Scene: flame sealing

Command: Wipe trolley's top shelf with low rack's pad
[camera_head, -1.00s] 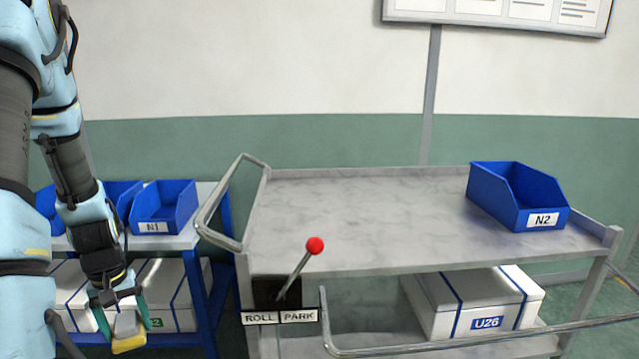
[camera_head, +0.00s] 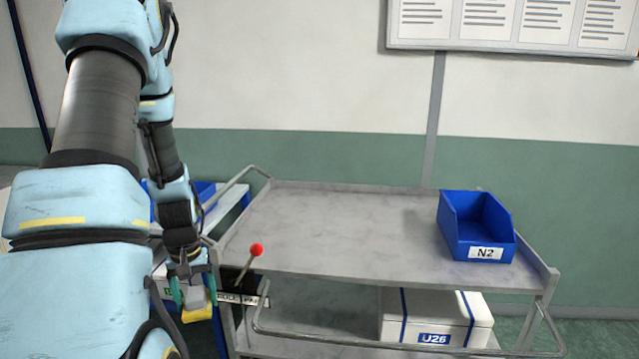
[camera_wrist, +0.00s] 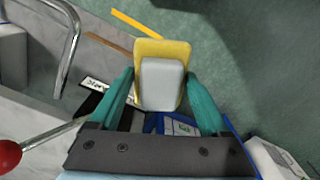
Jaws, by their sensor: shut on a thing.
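My gripper (camera_head: 193,290) is shut on the pad, which has a grey block on top and a yellow face (camera_head: 197,314). The pad (camera_wrist: 163,84) also shows between the green fingers in the wrist view. It hangs at the left end of the trolley, below the level of the top shelf (camera_head: 330,222) and apart from it. The top shelf is grey with smudgy marks and a low rim. A blue bin labelled N2 (camera_head: 476,226) stands on its right part.
A red-knobbed lever (camera_head: 256,250) rises at the trolley's left end near my gripper, beside the trolley's push handle (camera_head: 235,192). A white box U26 (camera_head: 436,318) sits on the lower shelf. The low rack with blue bins is mostly hidden behind my arm.

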